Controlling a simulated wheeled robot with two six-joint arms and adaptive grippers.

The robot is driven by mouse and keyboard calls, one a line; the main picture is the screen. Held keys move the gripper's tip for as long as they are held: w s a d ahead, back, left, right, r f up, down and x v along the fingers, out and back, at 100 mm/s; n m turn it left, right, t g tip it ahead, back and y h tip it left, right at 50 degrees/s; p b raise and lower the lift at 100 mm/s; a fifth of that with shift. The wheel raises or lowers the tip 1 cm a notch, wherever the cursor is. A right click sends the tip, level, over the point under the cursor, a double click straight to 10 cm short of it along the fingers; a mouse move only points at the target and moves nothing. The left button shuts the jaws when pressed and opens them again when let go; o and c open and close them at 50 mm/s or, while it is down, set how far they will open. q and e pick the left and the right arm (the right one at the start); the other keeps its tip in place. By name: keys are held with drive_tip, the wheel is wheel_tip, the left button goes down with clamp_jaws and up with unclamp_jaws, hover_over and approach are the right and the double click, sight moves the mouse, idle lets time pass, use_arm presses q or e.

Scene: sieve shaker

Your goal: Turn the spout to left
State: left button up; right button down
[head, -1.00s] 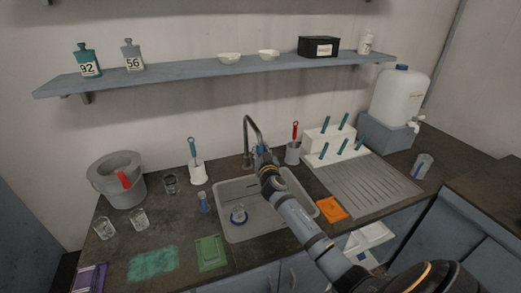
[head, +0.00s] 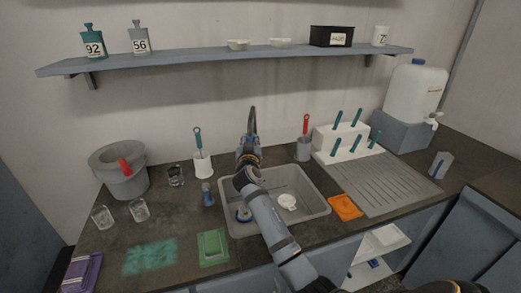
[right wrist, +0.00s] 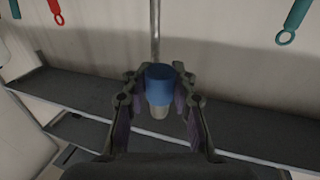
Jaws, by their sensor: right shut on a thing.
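The grey tap spout (head: 252,119) rises behind the sink (head: 318,198) and points forward, over the basin's left part. My right gripper (head: 249,153) is at the spout's end and hides it in the head view. In the right wrist view, the spout's blue tip (right wrist: 159,85) sits between the two fingers of my right gripper (right wrist: 160,103), with the metal pipe (right wrist: 155,35) behind it. The right gripper is shut on the spout end. My left gripper is out of view.
A blue-and-clear item (head: 244,214) and a white round item (head: 287,201) lie in the basin. A white brush holder (head: 203,166) stands left of the tap, and a grey holder with a red-handled tool (head: 304,149) stands right. A drying rack (head: 345,142) is farther right.

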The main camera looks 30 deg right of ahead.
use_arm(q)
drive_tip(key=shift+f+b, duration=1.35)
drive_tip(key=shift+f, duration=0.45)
use_arm(e)
drive_tip(key=shift+w+a+f, duration=0.15)
drive_tip(key=shift+w+a, duration=0.45)
drive_tip(key=shift+a, duration=0.15)
drive_tip(key=shift+w+a+f, duration=0.1)
drive_tip(key=shift+w+a, duration=0.45)
drive_tip(key=shift+a, duration=0.2)
drive_tip(key=c, duration=1.5)
unclamp_jaws()
drive_tip(key=o, duration=0.4)
drive_tip(key=shift+a+r, duration=0.2)
drive_tip(key=shift+a, duration=0.05)
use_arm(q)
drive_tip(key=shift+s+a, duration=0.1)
use_arm(e)
drive_tip(key=shift+o, duration=0.2)
drive_tip(key=shift+d, duration=0.15)
